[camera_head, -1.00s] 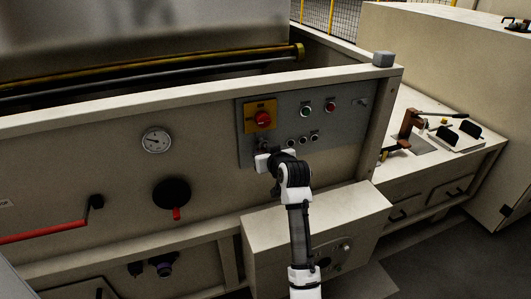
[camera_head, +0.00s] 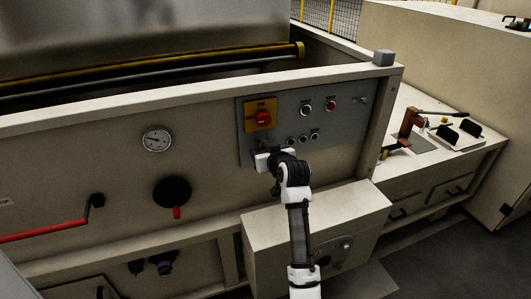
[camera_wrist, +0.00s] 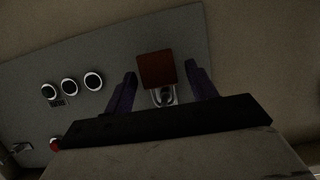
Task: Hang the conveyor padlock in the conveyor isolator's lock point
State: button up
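The conveyor isolator (camera_head: 261,115) is a red knob on a yellow plate, on the grey panel. My gripper (camera_head: 262,150) is just below it in the head view, hiding most of what lies there. In the wrist view the padlock (camera_wrist: 157,70), a red-brown block with a pale metal shackle (camera_wrist: 163,96), is between the two dark fingers of my gripper (camera_wrist: 160,80). Narrow gaps show on both sides of its body, so the fingers look open around it. The shackle is at the lock point, close to the panel; whether it passes through is unclear.
Green (camera_head: 306,111) and red (camera_head: 331,106) buttons and several small round controls (camera_head: 303,139) are right of my gripper on the panel (camera_head: 345,120). A box (camera_head: 290,225) juts out below. A side bench (camera_head: 480,160) with tools stands at the right.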

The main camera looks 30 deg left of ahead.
jog(key=shift+o, duration=0.2)
jog(key=shift+d, duration=0.1)
jog(key=b+v, duration=0.3)
jog(key=v, duration=1)
jog(key=shift+s+d, duration=0.2)
jog(key=shift+s, duration=0.1)
